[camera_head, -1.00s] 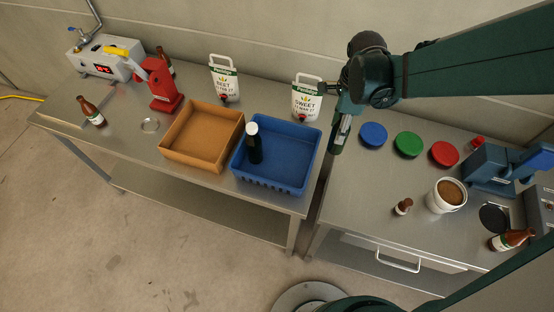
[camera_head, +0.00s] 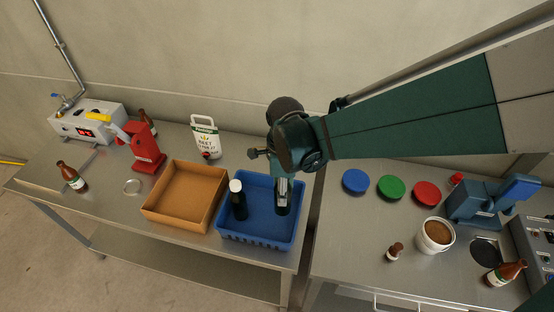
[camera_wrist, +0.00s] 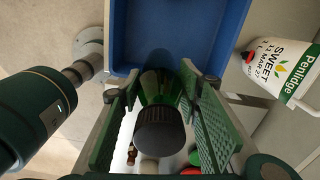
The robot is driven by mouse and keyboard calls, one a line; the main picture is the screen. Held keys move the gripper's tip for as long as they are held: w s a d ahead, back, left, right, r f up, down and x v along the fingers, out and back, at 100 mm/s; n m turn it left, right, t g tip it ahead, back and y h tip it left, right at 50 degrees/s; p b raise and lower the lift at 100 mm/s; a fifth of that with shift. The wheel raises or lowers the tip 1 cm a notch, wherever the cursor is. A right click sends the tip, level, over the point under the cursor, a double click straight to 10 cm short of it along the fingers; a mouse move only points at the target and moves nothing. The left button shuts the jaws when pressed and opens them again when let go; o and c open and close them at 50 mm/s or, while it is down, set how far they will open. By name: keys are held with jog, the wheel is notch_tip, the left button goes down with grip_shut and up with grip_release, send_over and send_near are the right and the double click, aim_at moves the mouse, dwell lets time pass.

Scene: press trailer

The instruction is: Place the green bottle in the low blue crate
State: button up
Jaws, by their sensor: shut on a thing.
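My gripper (camera_head: 283,194) hangs over the right part of the low blue crate (camera_head: 262,236). In the wrist view, the gripper (camera_wrist: 160,110) is shut on the green bottle (camera_wrist: 157,86), with one finger on each side. The bottle's dark cap (camera_wrist: 160,131) faces the camera and its body points toward the blue crate (camera_wrist: 205,22). In the head view the bottle is mostly hidden by the gripper, so I cannot tell whether it touches the crate floor. A dark bottle with a white cap (camera_head: 238,203) stands in the crate's left part.
An orange-brown tray (camera_head: 155,214) sits left of the crate. A white pouch (camera_head: 205,140) stands behind it, and a "SWEET" pouch (camera_wrist: 285,62) shows in the wrist view. A red press (camera_head: 147,150) is farther left. Blue, green and red discs (camera_head: 391,188) lie on the right table.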

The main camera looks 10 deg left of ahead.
aim_at(283, 208)
dwell(0.3)
jog(key=shift+f, duration=2.9)
jog(key=shift+f, duration=2.1)
jog(key=shift+f, duration=0.15)
jog(key=o, duration=1)
notch_tip(283, 208, up, 12)
jog(key=shift+r, duration=0.2)
